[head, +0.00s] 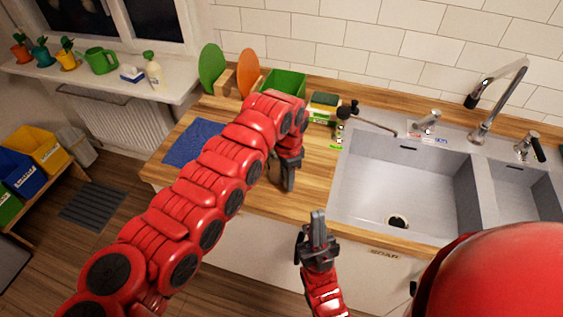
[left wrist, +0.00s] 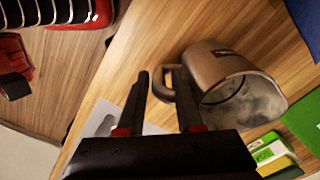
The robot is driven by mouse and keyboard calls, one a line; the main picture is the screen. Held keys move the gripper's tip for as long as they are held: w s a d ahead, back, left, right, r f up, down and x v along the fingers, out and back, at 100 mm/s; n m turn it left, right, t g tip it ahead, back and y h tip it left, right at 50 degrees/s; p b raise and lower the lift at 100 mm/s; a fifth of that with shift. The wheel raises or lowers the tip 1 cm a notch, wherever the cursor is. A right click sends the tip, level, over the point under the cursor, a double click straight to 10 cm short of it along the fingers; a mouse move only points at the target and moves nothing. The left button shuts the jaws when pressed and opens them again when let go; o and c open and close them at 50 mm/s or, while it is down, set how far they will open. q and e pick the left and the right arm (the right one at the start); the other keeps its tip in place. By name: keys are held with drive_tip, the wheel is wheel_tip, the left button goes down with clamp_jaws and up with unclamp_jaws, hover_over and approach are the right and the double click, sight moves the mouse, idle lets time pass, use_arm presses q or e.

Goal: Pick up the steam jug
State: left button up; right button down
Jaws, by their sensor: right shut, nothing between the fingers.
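The steam jug (left wrist: 210,70) is a brownish metallic jug with a loop handle, seen in the left wrist view with its open mouth toward the lower right. In the head view the left gripper (head: 289,184) is low over the wooden counter. My right gripper (head: 318,216) is shut and empty in front of the counter edge.
A grey sink (head: 375,185) with taps fills the right side. A blue mat (head: 192,143) lies left of my left arm. A green box (head: 285,83), green and orange boards and a sponge (head: 324,101) stand along the back.

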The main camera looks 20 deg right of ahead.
use_arm(q)
wheel_tip(320, 180, down, 2)
drive_tip(key=shift+f, duration=0.1)
clamp_jaws()
idle(1.4)
